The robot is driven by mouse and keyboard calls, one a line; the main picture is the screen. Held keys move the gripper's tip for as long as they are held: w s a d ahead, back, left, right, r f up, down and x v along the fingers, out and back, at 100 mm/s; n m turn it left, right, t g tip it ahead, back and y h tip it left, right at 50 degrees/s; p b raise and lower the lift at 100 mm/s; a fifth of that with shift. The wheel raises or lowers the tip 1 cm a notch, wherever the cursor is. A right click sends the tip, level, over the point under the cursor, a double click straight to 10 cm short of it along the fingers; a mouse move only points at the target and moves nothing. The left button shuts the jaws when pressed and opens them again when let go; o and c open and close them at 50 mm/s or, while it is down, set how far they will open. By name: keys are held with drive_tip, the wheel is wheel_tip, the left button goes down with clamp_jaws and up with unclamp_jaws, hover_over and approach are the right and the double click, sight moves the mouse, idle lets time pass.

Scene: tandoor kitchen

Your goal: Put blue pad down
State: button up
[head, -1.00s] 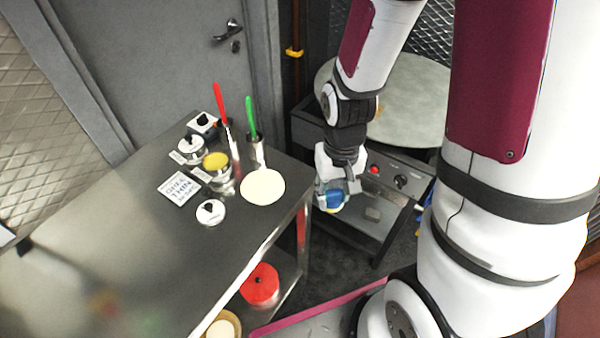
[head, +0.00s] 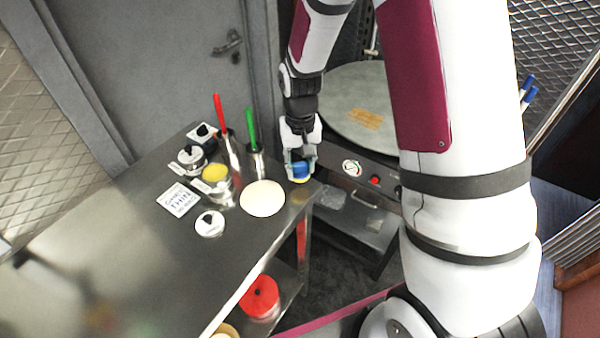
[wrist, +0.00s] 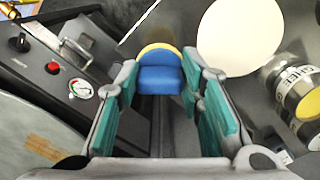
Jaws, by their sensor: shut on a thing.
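The blue pad (head: 301,169) has a yellow underside and is held in my gripper (head: 300,160). In the wrist view the blue pad (wrist: 160,75) sits between the green-lined fingers of my gripper (wrist: 160,88), with its yellow edge at the far side. My gripper is shut on it, at the right corner of the steel table (head: 130,235). The pad appears to be over or right beside the table corner; I cannot tell whether it touches the top.
A round flatbread (head: 262,198) lies left of my gripper. Behind it stand cups with a red-handled (head: 219,115) and a green-handled tool (head: 251,125), and a tin with yellow contents (head: 215,174). A round griddle (head: 345,100) is behind on the right. The table's front left is clear.

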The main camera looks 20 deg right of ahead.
sight(300, 171)
drive_tip(key=shift+w+f+p, duration=0.15)
drive_tip(key=shift+f+p, duration=0.2)
drive_tip(key=shift+f, duration=1.4)
drive_tip(key=shift+f, duration=0.1)
drive_tip(key=o, duration=1)
drive_tip(key=shift+o, duration=0.2)
wheel_tip(300, 171, up, 12)
drive_tip(key=shift+r+b, duration=0.1)
drive_tip(key=shift+b, duration=0.6)
drive_tip(key=s+r+t, duration=0.2)
drive_tip(key=s+r, duration=0.6)
drive_tip(key=r, duration=0.5)
drive_tip(key=s+r+n+t, duration=0.1)
drive_tip(key=s+r+t, duration=0.2)
drive_tip(key=s, duration=1)
wheel_tip(300, 171, up, 3)
drive_tip(key=shift+s+n+t, duration=0.2)
drive_tip(key=shift+n+t, duration=0.1)
drive_tip(key=shift+n, duration=0.1)
